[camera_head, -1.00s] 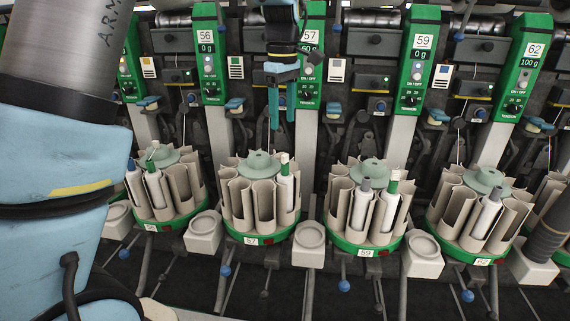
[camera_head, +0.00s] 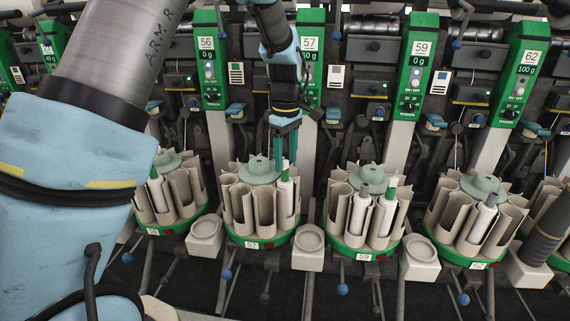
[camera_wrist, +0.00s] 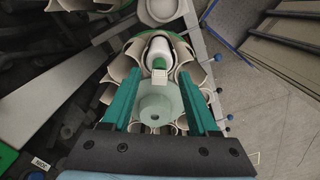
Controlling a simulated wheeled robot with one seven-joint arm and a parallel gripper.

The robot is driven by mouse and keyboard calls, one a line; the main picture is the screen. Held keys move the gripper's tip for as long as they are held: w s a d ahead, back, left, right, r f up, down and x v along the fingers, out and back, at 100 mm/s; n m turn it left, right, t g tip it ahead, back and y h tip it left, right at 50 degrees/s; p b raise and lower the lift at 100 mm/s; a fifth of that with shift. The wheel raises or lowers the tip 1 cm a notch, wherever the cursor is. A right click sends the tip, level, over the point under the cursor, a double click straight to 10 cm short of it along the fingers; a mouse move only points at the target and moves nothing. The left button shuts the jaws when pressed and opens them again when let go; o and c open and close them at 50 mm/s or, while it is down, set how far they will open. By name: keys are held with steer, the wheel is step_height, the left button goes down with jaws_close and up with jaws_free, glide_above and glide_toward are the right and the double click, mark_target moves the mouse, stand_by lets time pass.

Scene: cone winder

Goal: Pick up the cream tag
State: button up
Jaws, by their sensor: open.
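The cream tag (camera_wrist: 160,75) is a small pale rectangle in the wrist view, at the green tip of a white bobbin (camera_wrist: 158,48). In the head view this bobbin (camera_head: 286,197) stands upright in a pocket of the carousel at station 57, and the tag there is too small and covered to make out well. My gripper (camera_head: 284,161) is open and points down over the bobbin's top. In the wrist view its teal fingers (camera_wrist: 159,72) lie left and right of the tag, with gaps on both sides. Whether they are down at the tag's height, I cannot tell.
A pale green hub (camera_wrist: 155,103) stands in the carousel's middle, close between my fingers. Beige pocket walls (camera_head: 240,202) ring it. Carousels at station 59 (camera_head: 365,243) and station 62 (camera_head: 480,252) stand to the right. A green tension post (camera_head: 311,60) rises behind my gripper.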

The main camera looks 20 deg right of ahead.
mark_target(286, 161)
steer(key=shift+c, duration=0.2)
steer(key=c, duration=0.9)
steer(key=shift+r, duration=0.1)
step_height(286, 161, up, 13)
steer(key=p, duration=0.1)
stand_by(0.4)
